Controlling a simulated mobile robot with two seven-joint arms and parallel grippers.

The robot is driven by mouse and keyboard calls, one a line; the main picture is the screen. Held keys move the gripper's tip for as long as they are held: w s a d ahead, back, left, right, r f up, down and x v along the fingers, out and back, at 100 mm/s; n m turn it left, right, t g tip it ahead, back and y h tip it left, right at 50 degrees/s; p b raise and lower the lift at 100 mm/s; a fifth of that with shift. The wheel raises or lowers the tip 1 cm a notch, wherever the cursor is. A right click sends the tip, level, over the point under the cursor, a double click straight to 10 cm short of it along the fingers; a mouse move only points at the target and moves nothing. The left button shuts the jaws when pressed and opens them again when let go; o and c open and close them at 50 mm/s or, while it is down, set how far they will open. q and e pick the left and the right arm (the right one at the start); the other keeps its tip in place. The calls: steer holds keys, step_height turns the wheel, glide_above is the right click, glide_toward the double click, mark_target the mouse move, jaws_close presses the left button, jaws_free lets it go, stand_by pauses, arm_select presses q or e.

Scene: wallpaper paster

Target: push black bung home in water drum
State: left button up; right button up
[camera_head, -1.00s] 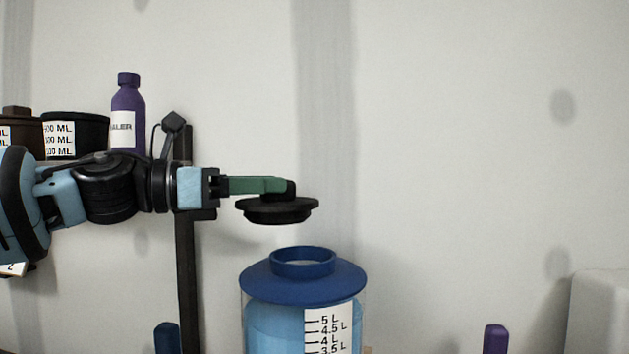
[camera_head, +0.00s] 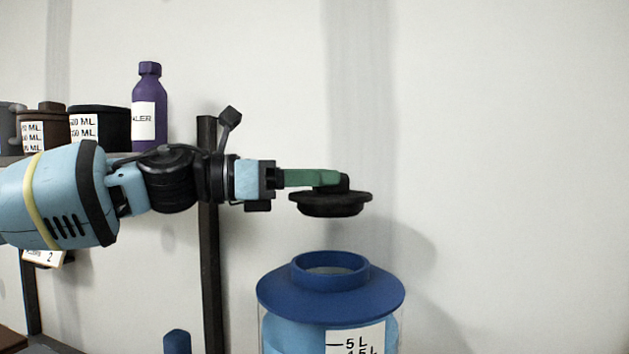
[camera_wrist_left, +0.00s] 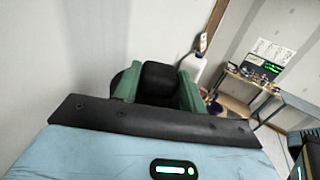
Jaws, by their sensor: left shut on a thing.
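The black bung (camera_head: 330,203) is a wide disc with a knob on top. My left gripper (camera_head: 330,180) has its green fingers shut on the knob and holds the bung level in the air. The bung and knob also show between the green fingers in the left wrist view (camera_wrist_left: 158,82). The water drum (camera_head: 330,295) is clear with a blue collar and a raised, open neck, and has a litre scale on its front. The bung hangs above the neck, apart from it, roughly in line with it in the head view. My right gripper is out of view.
A shelf at the left holds a purple bottle (camera_head: 149,110), a black tub (camera_head: 100,128) and a brown tub (camera_head: 43,130). A dark upright post (camera_head: 210,270) stands behind my left arm. The space right of the drum is clear before the wall.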

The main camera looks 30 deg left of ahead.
mark_target(314, 209)
arm_select(q)
steer(key=shift+f+b, duration=1.3)
steer(key=shift+f, duration=0.9)
steer(key=shift+f+b, duration=0.4)
steer(key=shift+f, duration=0.25)
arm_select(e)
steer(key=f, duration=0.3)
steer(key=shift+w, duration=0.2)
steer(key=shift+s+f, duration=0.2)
arm_select(q)
steer(key=shift+b, duration=0.3)
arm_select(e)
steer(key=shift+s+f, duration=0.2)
arm_select(q)
steer(key=shift+b, duration=0.4)
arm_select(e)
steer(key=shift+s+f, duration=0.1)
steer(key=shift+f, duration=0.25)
arm_select(q)
steer(key=shift+f+b, duration=1.35)
steer(key=shift+f, duration=0.25)
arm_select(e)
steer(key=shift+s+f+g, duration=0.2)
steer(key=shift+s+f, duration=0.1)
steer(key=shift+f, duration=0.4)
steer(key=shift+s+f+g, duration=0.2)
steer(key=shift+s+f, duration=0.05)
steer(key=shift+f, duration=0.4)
